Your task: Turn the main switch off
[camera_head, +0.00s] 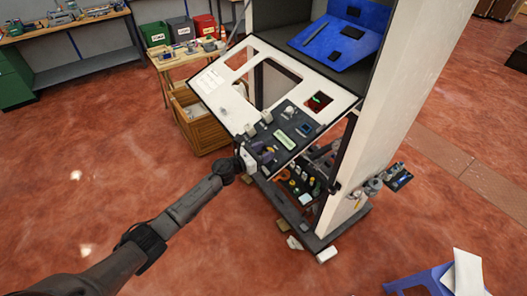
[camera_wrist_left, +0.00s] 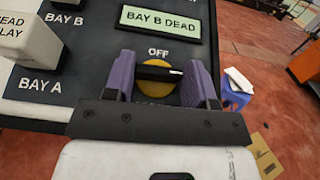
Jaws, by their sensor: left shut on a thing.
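The main switch is a round yellow knob (camera_wrist_left: 155,89) with a black handle bar across it, on the dark control panel (camera_wrist_left: 85,75). The word OFF is printed just above it. The black bar lies nearly crosswise in the left wrist view, not pointing up at OFF. My left gripper (camera_wrist_left: 162,82) has its two purple fingers on either side of the knob, closed on the ends of the bar. In the head view my left gripper (camera_head: 245,160) is at the lower left edge of the panel, and the switch is hidden there. My right gripper is not in view.
A lit display (camera_wrist_left: 160,22) reads BAY B DEAD. White blocks and the labels BAY A and BAY B are nearby. The panel belongs to a tall cabinet (camera_head: 385,120). A wooden crate (camera_head: 205,130) stands behind left. Red floor is clear at left.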

